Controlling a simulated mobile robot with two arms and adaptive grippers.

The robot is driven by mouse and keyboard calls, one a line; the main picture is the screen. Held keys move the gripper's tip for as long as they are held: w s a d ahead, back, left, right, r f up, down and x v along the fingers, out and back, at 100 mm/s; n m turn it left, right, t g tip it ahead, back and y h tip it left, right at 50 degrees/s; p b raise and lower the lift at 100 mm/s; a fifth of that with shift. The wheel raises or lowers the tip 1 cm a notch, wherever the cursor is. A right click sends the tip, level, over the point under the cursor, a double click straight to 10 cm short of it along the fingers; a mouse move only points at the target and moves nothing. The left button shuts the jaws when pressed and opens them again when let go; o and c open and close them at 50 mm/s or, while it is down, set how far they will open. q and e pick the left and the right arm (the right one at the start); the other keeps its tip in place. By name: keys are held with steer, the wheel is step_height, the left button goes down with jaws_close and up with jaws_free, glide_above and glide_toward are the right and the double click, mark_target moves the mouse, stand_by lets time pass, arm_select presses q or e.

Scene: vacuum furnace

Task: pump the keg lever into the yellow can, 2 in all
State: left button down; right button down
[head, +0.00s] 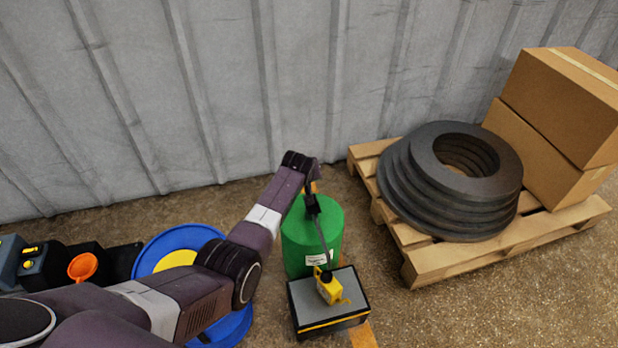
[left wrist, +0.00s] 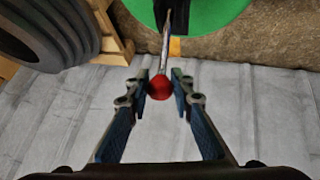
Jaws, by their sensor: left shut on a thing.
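The green keg (head: 303,240) stands on the floor by the wall, with a dark pump and a thin spout tube (head: 322,235) on top. The tube slopes down toward the yellow can (head: 330,290), which sits on a grey-topped black box (head: 350,290) in front of the keg. My left gripper (head: 313,172) is above the keg. In the left wrist view my left gripper (left wrist: 161,80) is shut on the red knob (left wrist: 159,90) of the keg's metal lever (left wrist: 166,42). The knob is hidden in the head view. My right gripper is not in view.
A wooden pallet (head: 440,265) with stacked black rings (head: 430,200) and cardboard boxes (head: 560,120) stands to the right. A blue drum (head: 170,243) with a yellow centre and an orange funnel (head: 83,266) are at left. A corrugated wall (head: 230,80) runs behind.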

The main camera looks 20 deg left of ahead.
arm_select(q)
steer(key=shift+w+a+r, duration=0.1)
steer(key=shift+a, duration=0.05)
steer(key=c, duration=1.8)
jaws_free()
steer(key=shift+o, duration=0.6)
steer(key=v, duration=1.2)
